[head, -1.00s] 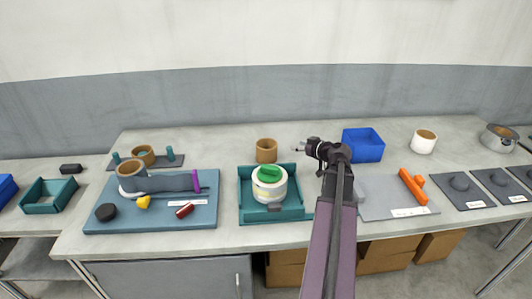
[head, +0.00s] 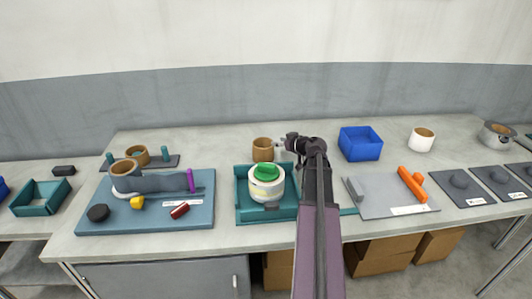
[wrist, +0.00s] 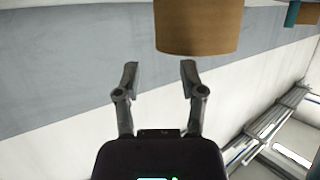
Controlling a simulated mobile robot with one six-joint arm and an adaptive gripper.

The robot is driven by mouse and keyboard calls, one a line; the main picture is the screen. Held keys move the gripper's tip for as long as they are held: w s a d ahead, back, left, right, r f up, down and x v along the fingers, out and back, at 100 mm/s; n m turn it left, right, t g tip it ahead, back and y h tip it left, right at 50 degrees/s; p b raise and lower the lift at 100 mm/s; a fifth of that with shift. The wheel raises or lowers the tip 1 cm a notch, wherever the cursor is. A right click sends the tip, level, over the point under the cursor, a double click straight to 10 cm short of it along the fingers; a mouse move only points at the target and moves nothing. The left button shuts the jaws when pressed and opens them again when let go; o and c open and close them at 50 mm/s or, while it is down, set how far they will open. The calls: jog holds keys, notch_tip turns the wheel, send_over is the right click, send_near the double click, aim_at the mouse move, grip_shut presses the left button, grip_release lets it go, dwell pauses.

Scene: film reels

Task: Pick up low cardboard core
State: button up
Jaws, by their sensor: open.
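A brown cardboard core (head: 263,150) stands upright on the table behind the teal tray. In the wrist view a cardboard core (wrist: 198,28) fills the top middle, just beyond the fingertips and somewhat right of their centre. My gripper (head: 281,147) is just right of the core in the head view. In the wrist view my gripper (wrist: 159,72) has its two fingers apart with nothing between them. Another brown core (head: 137,153) sits at the pegged grey stand, and one more (head: 124,168) is on the blue board.
The teal tray (head: 240,215) holds a white roll with a green top (head: 266,181), in front of the core. A blue bin (head: 361,144) stands right of my arm, with a grey board (head: 376,205) in front of it. The table behind the core is clear.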

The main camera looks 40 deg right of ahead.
aim_at(271, 140)
jog(key=shift+w, duration=0.15)
jog(key=shift+b+x, duration=0.95)
jog(key=shift+x, duration=1.75)
jog(key=shift+c, duration=0.2)
grip_shut()
